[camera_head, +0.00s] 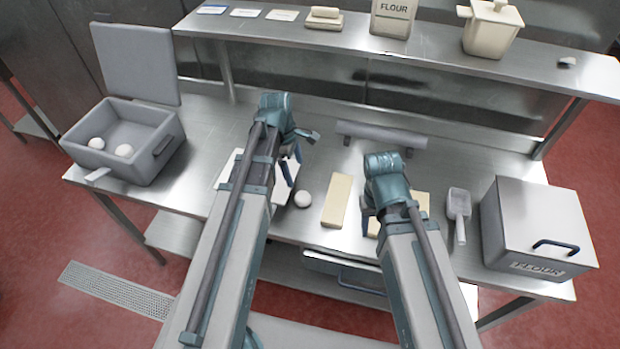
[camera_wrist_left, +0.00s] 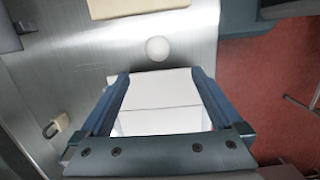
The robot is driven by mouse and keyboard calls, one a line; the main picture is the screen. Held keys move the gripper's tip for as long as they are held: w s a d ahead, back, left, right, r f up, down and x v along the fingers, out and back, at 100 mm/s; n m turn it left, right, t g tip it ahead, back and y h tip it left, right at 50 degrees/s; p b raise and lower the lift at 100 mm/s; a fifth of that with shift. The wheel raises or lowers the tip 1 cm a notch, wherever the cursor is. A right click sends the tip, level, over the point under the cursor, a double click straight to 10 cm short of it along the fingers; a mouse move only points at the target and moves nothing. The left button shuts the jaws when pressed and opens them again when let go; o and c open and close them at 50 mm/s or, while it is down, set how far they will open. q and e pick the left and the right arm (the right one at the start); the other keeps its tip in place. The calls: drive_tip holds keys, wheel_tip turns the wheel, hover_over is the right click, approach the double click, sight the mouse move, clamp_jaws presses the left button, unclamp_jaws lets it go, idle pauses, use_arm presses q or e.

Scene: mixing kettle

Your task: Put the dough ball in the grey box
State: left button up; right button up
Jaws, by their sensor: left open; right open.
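A white dough ball (camera_head: 303,198) lies on the steel table, right of and below my left gripper (camera_head: 288,168) in the head view. In the left wrist view the dough ball (camera_wrist_left: 158,48) lies beyond the open fingertips (camera_wrist_left: 160,74), apart from them.
A white board (camera_head: 228,168) lies under my left arm. A pale yellow block (camera_head: 338,200) is right of the ball. A scoop (camera_head: 459,212) and a flour bin (camera_head: 535,225) stand at the right. A raised shelf (camera_head: 340,42) runs along the back.

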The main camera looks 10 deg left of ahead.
use_arm(q)
drive_tip(key=b, duration=0.9)
hover_over(302, 195)
drive_tip(key=f, duration=0.8)
drive_tip(key=shift+a, duration=0.35)
use_arm(e)
drive_tip(key=f, duration=0.8)
drive_tip(key=shift+w+f, duration=0.1)
drive_tip(key=shift+w, duration=0.15)
use_arm(q)
drive_tip(key=f+b, duration=0.5)
drive_tip(key=shift+w+d+f, duration=0.1)
drive_tip(key=shift+d+f, duration=0.1)
drive_tip(key=shift+d, duration=0.15)
use_arm(e)
wheel_tip(302, 195, down, 5)
drive_tip(key=shift+f, duration=0.1)
use_arm(q)
drive_tip(key=shift+r, duration=0.1)
